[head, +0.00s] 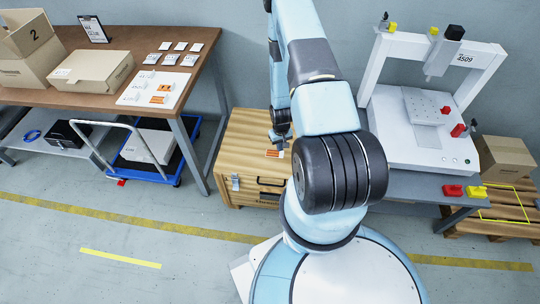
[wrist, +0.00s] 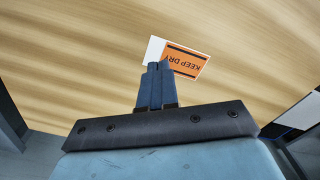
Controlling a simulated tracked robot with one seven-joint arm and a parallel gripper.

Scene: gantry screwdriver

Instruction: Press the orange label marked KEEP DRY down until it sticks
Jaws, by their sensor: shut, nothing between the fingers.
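The orange KEEP DRY label (wrist: 187,62) lies on the wooden surface in the wrist view, its text upside down, with a white part (wrist: 154,49) beside it on the left. In the head view the label (head: 275,153) shows as a small orange and white patch on top of the wooden crate (head: 245,137). My gripper (wrist: 158,66) is shut and empty. Its fingertips overlap the label's near left edge in the wrist view; I cannot tell whether they touch it. In the head view my gripper (head: 279,137) is just above the crate top, beside the label.
A brown table (head: 110,45) with boxes and a sheet of labels (head: 155,89) stands left. A blue trolley (head: 150,165) is under its right end. The white gantry machine (head: 425,130) stands right, on a bench. Floor is clear in front of the crate's left side.

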